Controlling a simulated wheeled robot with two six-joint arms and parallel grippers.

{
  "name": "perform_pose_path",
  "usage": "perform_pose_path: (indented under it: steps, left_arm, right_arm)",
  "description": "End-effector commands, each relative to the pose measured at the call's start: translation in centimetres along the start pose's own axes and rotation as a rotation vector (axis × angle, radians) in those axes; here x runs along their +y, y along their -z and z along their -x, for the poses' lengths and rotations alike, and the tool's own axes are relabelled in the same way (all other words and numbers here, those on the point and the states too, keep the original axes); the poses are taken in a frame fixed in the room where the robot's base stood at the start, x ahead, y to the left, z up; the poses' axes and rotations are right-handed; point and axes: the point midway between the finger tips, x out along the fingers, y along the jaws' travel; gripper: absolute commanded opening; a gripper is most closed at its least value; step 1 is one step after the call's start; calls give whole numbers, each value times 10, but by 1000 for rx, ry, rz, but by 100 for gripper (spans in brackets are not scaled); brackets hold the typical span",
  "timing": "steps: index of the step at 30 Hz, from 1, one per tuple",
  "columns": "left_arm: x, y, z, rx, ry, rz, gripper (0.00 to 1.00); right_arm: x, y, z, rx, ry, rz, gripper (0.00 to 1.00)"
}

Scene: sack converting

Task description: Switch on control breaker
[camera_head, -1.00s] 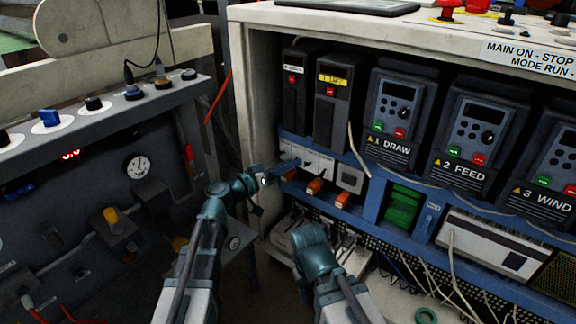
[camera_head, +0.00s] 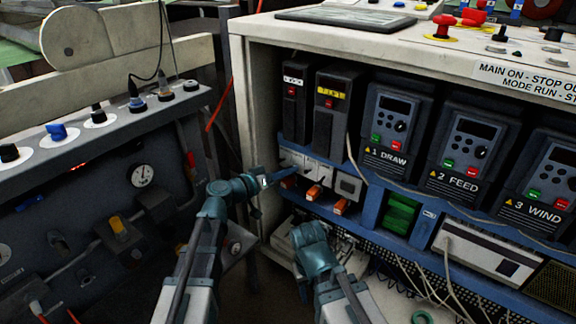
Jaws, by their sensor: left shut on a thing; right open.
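A row of pale breakers (camera_head: 318,172) with orange levers sits on the blue rail inside the open cabinet, below two dark modules. The middle orange lever (camera_head: 314,192) and the right orange lever (camera_head: 341,207) are uncovered. My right gripper (camera_head: 308,243) is lower, apart from the breakers in front of the cabinet's lower shelf, and open; its fingertips are hard to make out.
Drive units marked 1 DRAW (camera_head: 396,128), 2 FEED (camera_head: 468,150) and 3 WIND (camera_head: 545,180) stand right of the breakers. Loose wires (camera_head: 447,275) hang below the rail. A gauge panel (camera_head: 75,235) flanks my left arm. The cabinet's left edge (camera_head: 240,130) is close to my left gripper.

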Motion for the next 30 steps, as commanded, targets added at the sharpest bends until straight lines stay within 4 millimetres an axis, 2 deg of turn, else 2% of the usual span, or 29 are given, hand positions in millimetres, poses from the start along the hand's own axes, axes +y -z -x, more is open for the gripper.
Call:
perform_pose_path:
  steps: [1, 3, 9, 15, 21, 30]
  left_arm:
    - [6, 11, 2, -31, 19, 5, 0]
    - [8, 14, 2, -79, 48, 18, 0]
    - [11, 19, 1, -222, 132, 63, 0]
    - [12, 23, -1, -350, 211, 100, 0]
    - [12, 24, -3, -451, 271, 130, 0]
    - [12, 23, -4, -533, 321, 153, 0]
  right_arm:
    - [2, -1, 20, -1, 0, 0, 50]
    - [4, -2, 36, -2, 0, 0, 50]
    - [8, -5, 76, -4, 0, 1, 50]
    - [11, -6, 109, -4, 0, 11, 50]
    - [13, -7, 131, -4, 0, 17, 50]
    - [15, -8, 146, -5, -2, 14, 50]
